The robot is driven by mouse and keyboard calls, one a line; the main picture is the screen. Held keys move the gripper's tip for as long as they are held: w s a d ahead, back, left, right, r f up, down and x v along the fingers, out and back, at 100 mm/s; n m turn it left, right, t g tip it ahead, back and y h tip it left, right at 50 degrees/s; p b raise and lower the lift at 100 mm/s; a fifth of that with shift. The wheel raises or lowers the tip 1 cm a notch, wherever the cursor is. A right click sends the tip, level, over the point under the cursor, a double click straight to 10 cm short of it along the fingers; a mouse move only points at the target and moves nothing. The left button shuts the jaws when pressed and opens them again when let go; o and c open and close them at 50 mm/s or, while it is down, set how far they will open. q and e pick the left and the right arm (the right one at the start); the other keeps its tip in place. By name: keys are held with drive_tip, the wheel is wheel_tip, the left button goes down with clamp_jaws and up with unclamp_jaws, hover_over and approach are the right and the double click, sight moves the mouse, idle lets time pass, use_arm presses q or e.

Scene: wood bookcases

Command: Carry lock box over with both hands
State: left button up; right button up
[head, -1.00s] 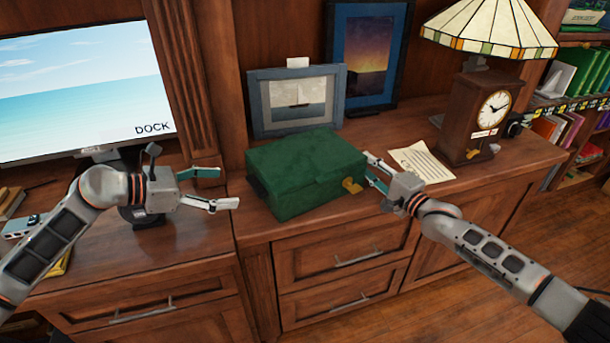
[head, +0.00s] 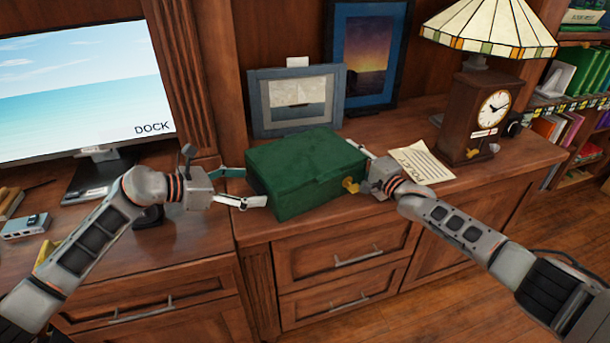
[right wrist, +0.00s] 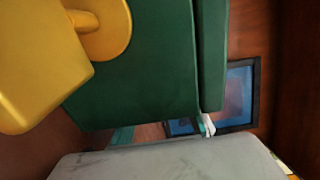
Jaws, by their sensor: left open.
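The green lock box (head: 305,173) sits on the wooden cabinet top, closed, with a gold latch (head: 350,185) at its front right. The box and its large gold latch fill much of the right wrist view (right wrist: 150,70). My left gripper (head: 252,187) is open at the box's left side, fingertips at or very near it; I cannot tell whether they touch. My right gripper (head: 364,163) is close against the right side, its lower finger mostly hidden in the head view. In the right wrist view its fingertips (right wrist: 165,130) show apart, with nothing clearly gripped.
Two framed pictures (head: 296,101) (head: 366,55) stand behind the box. To the right are a paper labelled POLICY (head: 422,163) and a clock lamp (head: 480,115). A monitor (head: 80,90) stands on the left desk, with a small grey device (head: 25,226). Drawers lie below the front edge.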

use_arm(q)
drive_tip(key=shift+c, duration=0.4)
use_arm(e)
drive_tip(key=shift+c, duration=0.4)
